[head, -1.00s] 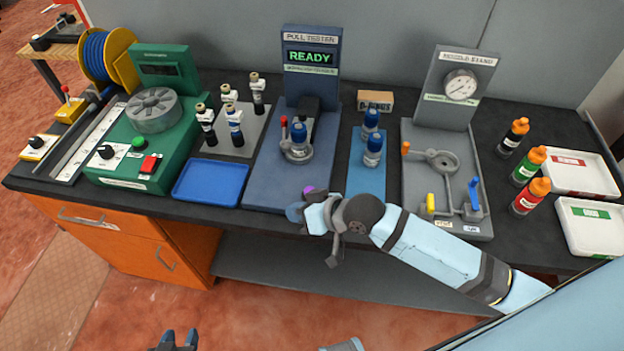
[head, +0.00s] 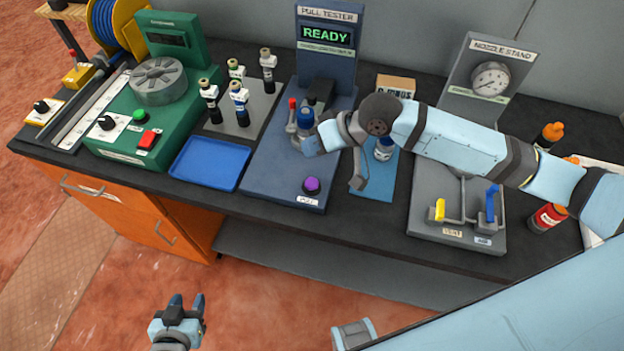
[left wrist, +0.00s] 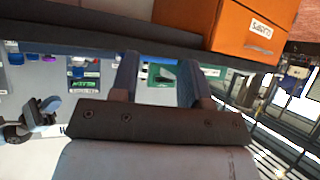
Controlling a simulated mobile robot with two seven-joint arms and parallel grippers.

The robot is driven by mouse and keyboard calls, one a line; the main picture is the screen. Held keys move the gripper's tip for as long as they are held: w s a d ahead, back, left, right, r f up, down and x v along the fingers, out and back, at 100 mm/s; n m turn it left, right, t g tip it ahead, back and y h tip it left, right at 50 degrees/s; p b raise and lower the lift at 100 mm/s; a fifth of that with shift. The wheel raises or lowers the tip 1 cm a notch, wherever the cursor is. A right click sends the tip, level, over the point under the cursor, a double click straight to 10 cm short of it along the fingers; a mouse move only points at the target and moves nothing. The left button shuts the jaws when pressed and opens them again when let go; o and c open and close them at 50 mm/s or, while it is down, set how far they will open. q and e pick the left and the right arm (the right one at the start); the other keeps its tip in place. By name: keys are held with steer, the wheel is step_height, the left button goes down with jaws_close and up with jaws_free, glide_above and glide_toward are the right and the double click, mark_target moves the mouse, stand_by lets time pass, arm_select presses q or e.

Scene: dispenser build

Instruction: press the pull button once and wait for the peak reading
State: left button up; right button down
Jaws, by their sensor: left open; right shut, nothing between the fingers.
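The purple pull button (head: 312,185) sits uncovered at the front of the blue pull tester base (head: 277,180), above a PULL label. The tester's display (head: 326,34) reads READY in green. A blue-capped part (head: 305,120) stands in the tester's holder beside a red-tipped lever (head: 292,105). My right gripper (head: 311,145) is shut and empty, right by the front of that holder and behind the button; whether it touches the holder is unclear. My left gripper (head: 180,309) is open and empty, low over the floor in front of the bench. It also shows in the left wrist view (left wrist: 157,78).
A blue tray (head: 211,178) and a rack of several black fittings (head: 240,105) lie left of the tester. A blue mat with another blue-capped part (head: 384,148) and the nozzle stand (head: 487,75) lie right. My right arm crosses above them.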

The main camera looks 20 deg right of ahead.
steer(key=shift+f, duration=0.15)
steer(key=b, duration=0.9)
glide_above(313, 181)
step_height(313, 181, down, 7)
steer(key=shift+r, duration=0.1)
steer(key=shift+f+p, duration=0.35)
steer(key=shift+f, duration=0.5)
steer(key=shift+f, duration=0.1)
stand_by(0.7)
steer(key=shift+f+p, duration=0.25)
steer(key=shift+p, duration=0.05)
steer(key=shift+f, duration=0.1)
